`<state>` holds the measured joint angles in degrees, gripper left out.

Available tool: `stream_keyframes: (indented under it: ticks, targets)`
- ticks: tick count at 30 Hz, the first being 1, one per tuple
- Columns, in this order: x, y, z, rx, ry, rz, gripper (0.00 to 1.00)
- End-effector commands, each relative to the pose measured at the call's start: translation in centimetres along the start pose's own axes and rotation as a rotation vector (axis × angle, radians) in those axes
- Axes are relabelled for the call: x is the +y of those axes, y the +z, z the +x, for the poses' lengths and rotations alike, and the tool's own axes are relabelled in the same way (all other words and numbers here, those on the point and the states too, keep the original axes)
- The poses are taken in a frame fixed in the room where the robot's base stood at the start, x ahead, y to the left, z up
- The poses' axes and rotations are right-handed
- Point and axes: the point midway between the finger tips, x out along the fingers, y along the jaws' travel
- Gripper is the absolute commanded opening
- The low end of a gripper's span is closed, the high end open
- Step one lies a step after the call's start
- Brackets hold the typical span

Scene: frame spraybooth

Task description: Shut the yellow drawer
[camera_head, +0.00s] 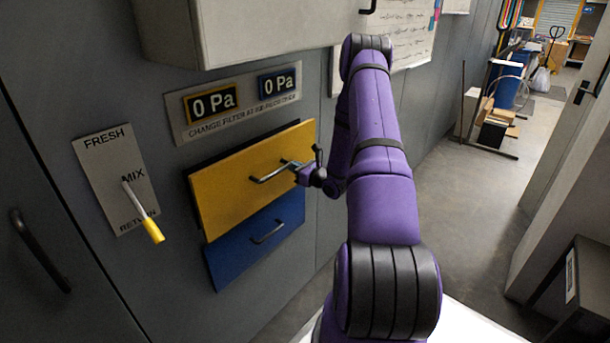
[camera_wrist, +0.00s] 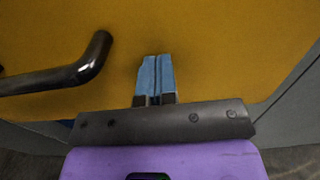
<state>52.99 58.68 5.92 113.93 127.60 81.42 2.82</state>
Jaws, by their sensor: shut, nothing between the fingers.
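The yellow drawer (camera_head: 232,194) is in the grey wall unit, above a blue drawer. Its front seems to stand out from the unit, with a dark strip along its top edge. Its dark bar handle (camera_head: 270,173) is at the middle of the front; the handle (camera_wrist: 60,78) also shows at the left of the wrist view. My gripper (camera_head: 297,168) is at the right part of the yellow front. In the wrist view its blue fingertips (camera_wrist: 156,76) are together and empty, pointing at the yellow face, right of the handle. I cannot tell whether they touch it.
The blue drawer (camera_head: 258,240) with its own handle is directly below. A lever with a yellow grip (camera_head: 153,230) sticks out at left. A pale box-like housing (camera_head: 245,30) overhangs above the gauges. Open floor (camera_head: 465,200) lies to the right.

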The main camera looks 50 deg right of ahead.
Motion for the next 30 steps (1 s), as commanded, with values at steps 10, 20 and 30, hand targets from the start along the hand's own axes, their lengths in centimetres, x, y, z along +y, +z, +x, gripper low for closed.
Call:
stream_keyframes:
  ticks: [10, 20, 30]
  targets:
    - [0.1, 0.0, 4.7, 0.000, 0.001, 0.001, 0.00]
    - [0.0, 0.1, 5.7, -0.003, 0.000, -0.001, 0.00]
    - [0.0, 0.3, 5.7, -0.006, 0.001, -0.001, 0.00]
